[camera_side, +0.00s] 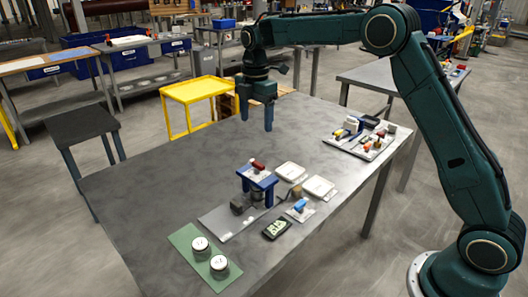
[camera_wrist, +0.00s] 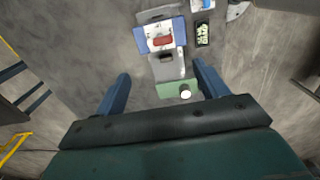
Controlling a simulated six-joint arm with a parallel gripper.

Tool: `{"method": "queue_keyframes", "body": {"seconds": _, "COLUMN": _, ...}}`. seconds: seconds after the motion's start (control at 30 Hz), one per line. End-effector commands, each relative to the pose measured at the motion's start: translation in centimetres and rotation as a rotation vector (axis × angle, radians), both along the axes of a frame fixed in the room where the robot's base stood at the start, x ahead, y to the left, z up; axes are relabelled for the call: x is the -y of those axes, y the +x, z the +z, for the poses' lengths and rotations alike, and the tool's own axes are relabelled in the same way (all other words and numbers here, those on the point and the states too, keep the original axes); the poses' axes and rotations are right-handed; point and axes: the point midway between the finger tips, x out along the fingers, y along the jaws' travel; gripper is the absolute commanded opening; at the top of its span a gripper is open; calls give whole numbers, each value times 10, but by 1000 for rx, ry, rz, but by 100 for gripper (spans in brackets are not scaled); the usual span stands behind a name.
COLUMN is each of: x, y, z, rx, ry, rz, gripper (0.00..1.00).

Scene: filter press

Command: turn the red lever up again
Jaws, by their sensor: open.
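The red lever (camera_side: 258,165) sits on top of the small blue filter press (camera_side: 258,180) on the grey table. In the wrist view the red lever (camera_wrist: 161,41) lies across the white label on the blue press top (camera_wrist: 141,40). Whether it is turned up or down is hard to tell at this size. My gripper (camera_side: 257,126) hangs above the table, behind the press and well clear of it. In the wrist view its two blue fingers (camera_wrist: 160,88) are spread apart with nothing between them.
A green mat (camera_side: 181,239) with two round jars (camera_side: 201,247) lies at the near left. White trays (camera_side: 290,171), a dark display device (camera_side: 277,228) and a blue-topped item (camera_side: 300,206) lie right of the press. A board of small parts (camera_side: 366,138) is farther right. The table's left side is clear.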

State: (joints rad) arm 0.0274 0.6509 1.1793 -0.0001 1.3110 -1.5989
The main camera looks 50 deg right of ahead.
Motion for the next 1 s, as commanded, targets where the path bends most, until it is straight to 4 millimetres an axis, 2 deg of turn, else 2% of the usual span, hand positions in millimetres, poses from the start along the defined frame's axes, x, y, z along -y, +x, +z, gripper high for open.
{"method": "queue_keyframes", "body": {"seconds": 0.27, "x": 0, "y": -1, "z": -26, "rx": -3, "ry": 0, "rz": -1, "gripper": 73}}
{"method": "queue_keyframes", "body": {"seconds": 0.7, "x": 0, "y": -1, "z": -93, "rx": -5, "ry": 0, "rz": -1, "gripper": 73}}
{"method": "queue_keyframes", "body": {"seconds": 1.0, "x": 0, "y": -1, "z": -126, "rx": -1, "ry": 0, "rz": -1, "gripper": 73}}
